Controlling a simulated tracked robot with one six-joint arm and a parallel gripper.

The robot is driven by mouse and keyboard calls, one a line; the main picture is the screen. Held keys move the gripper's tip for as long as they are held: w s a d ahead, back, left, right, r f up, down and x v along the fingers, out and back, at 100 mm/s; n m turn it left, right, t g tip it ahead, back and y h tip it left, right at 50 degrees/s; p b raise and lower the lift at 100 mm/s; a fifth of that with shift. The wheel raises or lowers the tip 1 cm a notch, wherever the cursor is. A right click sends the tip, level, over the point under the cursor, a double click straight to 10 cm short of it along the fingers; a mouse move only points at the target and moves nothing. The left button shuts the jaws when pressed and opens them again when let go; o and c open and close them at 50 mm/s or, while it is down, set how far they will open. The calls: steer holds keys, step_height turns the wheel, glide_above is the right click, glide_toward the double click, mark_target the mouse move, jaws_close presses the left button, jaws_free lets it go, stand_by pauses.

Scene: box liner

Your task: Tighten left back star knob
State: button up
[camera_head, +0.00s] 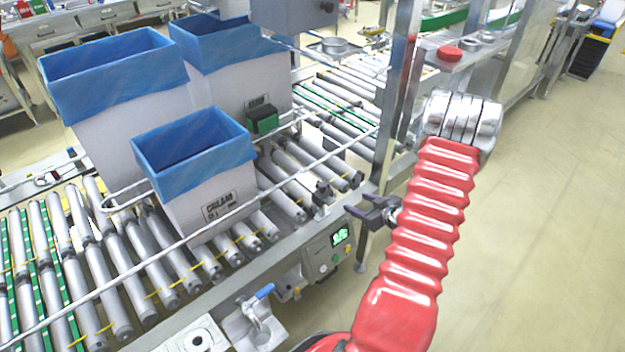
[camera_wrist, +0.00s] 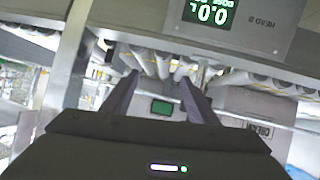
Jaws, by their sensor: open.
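My gripper (camera_head: 374,212) is open and empty, held out to the left of my red arm, in front of the conveyor's near side. In the wrist view its two dark fingers (camera_wrist: 158,80) are spread, with nothing between them. A small dark fitting (camera_head: 322,188) sits at the roller ends, up and left of the gripper. It may be a knob, but its shape is too small to tell. I cannot make out a star knob clearly in either view.
Blue-lined boxes (camera_head: 195,175) stand on the roller conveyor behind a thin guide rail. A control panel (camera_head: 328,250) with a green display hangs below the gripper's left. A metal post (camera_head: 398,95) rises close behind the gripper. The floor at right is clear.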

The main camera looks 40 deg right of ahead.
mark_target(323, 187)
steer(key=a+r+n+t+y, duration=0.2)
steer(key=a+r+t+y, duration=0.3)
steer(key=a+r, duration=0.1)
steer(key=shift+r+t, duration=0.25)
steer(key=shift+t, duration=0.15)
steer(key=shift+w+a, duration=0.1)
steer(key=shift+w, duration=0.1)
steer(key=w, duration=0.4)
steer(key=w+a, duration=0.1)
steer(key=w, duration=0.4)
steer(key=w+a, duration=0.1)
steer(key=w, duration=0.3)
steer(key=shift+w+a, duration=0.2)
steer(key=shift+a, duration=0.1)
steer(key=c, duration=1.1)
